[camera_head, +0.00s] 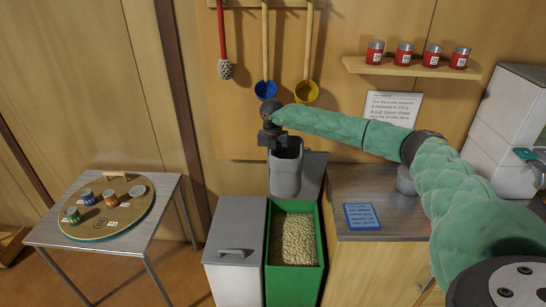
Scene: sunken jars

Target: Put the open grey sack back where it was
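A grey open-topped vessel (286,178), which I take to be the open grey sack, hangs upright above the green bin (294,287). Its inside looks dark, and I cannot see what it holds. My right gripper (272,136) is at its upper left rim and appears shut on it; the fingertips are small and partly hidden. The vessel is in front of the far end of the bin, near the bin's raised dark lid (314,175). My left gripper is not in view.
The green bin holds pale pellets (293,240). A closed grey bin (234,240) stands left of it. A cabinet top (385,190) at the right bears a blue card (361,216). A side table (60,232) holds several small tins. Ladles (265,88) hang on the wall; red jars (405,53) stand on a shelf.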

